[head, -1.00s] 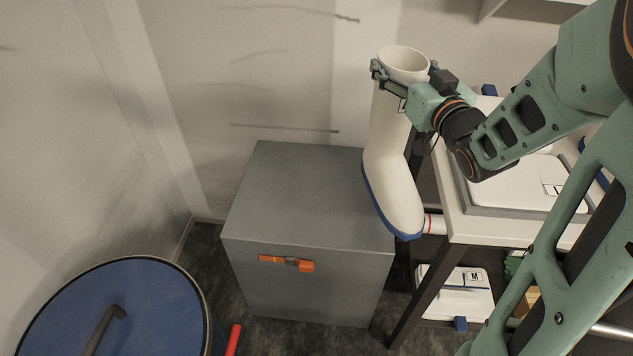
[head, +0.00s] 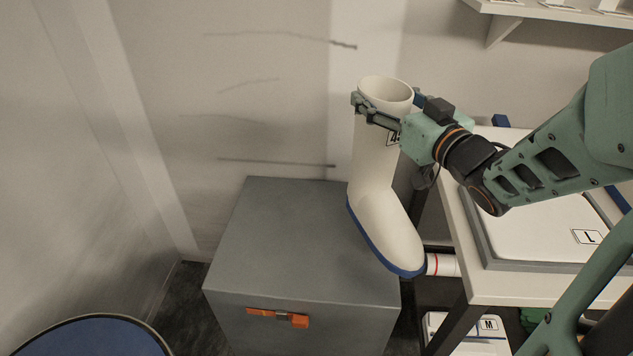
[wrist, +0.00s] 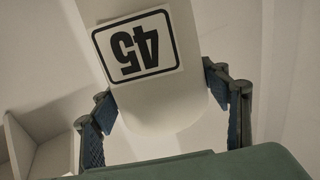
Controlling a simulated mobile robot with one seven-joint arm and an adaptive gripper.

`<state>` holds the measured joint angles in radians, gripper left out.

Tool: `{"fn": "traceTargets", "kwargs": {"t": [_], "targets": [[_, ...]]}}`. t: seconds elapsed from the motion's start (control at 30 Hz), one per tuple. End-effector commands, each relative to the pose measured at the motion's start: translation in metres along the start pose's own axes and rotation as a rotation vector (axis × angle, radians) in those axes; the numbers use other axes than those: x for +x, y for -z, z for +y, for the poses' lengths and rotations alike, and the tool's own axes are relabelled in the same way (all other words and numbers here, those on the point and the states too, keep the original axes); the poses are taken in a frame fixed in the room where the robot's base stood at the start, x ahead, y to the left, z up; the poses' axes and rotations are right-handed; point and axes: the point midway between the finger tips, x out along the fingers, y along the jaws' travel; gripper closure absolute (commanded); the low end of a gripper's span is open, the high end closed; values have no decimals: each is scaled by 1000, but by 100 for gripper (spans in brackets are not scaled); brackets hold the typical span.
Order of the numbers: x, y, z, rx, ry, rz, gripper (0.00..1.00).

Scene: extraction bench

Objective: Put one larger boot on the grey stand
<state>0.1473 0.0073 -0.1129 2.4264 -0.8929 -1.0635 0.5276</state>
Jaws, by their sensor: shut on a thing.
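A tall white boot (head: 378,200) with a blue sole is held upright by my gripper (head: 385,108), its toe pointing toward the camera and right. My gripper is shut around the upper shaft, just below the open top. In the wrist view the boot's shaft (wrist: 145,70) carries a label reading 45, upside down, and sits between the two fingers (wrist: 165,120). The grey stand (head: 290,235) is a box with an orange latch on its front. The boot appears over the stand's right side; whether the sole touches the top cannot be told.
A white table (head: 480,285) with a lidded tray marked L (head: 545,235) stands right of the stand. A box marked M (head: 470,335) is below it. A blue round lid (head: 90,338) is at the lower left. The stand's left top is clear.

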Motion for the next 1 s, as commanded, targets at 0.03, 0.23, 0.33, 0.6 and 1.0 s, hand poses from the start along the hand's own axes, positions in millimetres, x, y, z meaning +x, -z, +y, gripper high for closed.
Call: {"fn": "traceTargets", "kwargs": {"t": [0.03,0.23,0.33,0.6,1.0], "targets": [[-3,5,-12,-1,29,3,89],[-16,5,-63,-5,157,-13,89],[-21,4,-81,-5,204,-20,89],[-24,-3,-102,-6,262,-31,89],[43,-35,-88,-4,264,-32,89]]}}
